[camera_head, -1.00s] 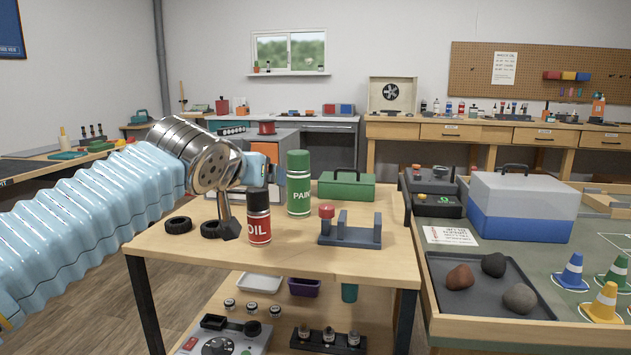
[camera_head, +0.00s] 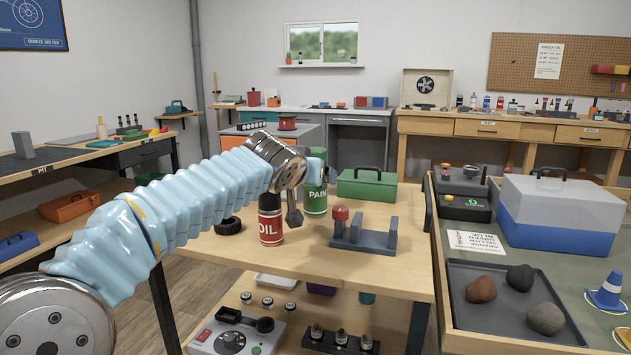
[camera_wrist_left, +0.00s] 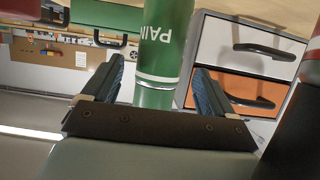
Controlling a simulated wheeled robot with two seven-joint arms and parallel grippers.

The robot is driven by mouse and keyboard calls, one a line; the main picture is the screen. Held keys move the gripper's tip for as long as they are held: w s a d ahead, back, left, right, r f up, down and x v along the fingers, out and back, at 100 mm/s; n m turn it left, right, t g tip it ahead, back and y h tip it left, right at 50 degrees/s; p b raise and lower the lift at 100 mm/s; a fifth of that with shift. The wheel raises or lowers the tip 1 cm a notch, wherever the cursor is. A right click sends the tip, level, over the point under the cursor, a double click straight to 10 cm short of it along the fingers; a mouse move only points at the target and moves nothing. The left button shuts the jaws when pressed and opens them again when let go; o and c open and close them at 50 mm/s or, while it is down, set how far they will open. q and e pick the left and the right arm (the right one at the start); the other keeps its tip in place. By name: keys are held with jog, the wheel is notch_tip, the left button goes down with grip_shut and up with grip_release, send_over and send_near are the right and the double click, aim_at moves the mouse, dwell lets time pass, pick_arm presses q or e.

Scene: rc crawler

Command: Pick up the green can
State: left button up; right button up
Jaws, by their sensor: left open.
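The green can (camera_head: 315,200), labelled PAINT, stands upright on the wooden cart top, its upper part partly hidden by my left gripper. My left gripper (camera_head: 294,218) is above and in front of it, near the red OIL can (camera_head: 270,226), in the head view. In the left wrist view the green can (camera_wrist_left: 165,45) appears upside down between the two open fingers of my left gripper (camera_wrist_left: 155,85); I cannot tell whether they touch it. The OIL can shows as a dark and red shape (camera_wrist_left: 298,120) at the right edge there. My right gripper is not in view.
A green toolbox (camera_head: 367,186) stands behind the can to the right. A grey fixture with a red knob (camera_head: 363,235) is at the front right of the cart top. A black tyre (camera_head: 228,227) lies left of the OIL can. A workbench with a rock tray (camera_head: 462,320) stands to the right.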

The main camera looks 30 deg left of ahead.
pick_arm(q)
jog(key=x, duration=0.3)
jog(key=shift+w, duration=0.4)
jog(key=shift+c, duration=0.4)
jog(key=c, duration=1.2)
jog(key=shift+r, duration=0.1)
